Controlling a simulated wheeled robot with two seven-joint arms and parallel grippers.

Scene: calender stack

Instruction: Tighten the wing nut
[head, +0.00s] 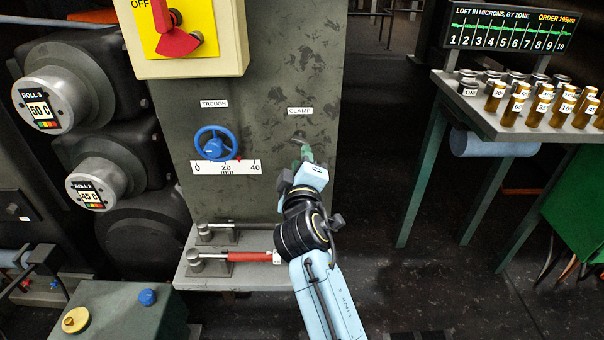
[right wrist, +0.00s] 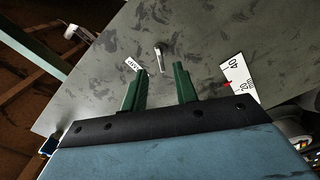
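The wing nut (head: 299,138) is a small metal piece on the grey machine panel, just below the CLAMP label (head: 300,111). In the right wrist view the wing nut (right wrist: 160,58) shows as a narrow light piece, beyond the fingertips and between their lines. My right gripper (head: 306,154) is just below the wing nut in the head view and partly hides its surroundings. Its two green fingers are apart and empty in the right wrist view (right wrist: 158,82). No contact with the nut shows. My left gripper is not in view.
A blue handwheel (head: 213,144) labelled TROUGH and a white scale (head: 226,167) are left of the clamp. A yellow switch box (head: 226,62) is above. A grey ledge with a red roller (head: 252,256) is below. A table (head: 520,122) with brass weights stands right; dark floor lies between.

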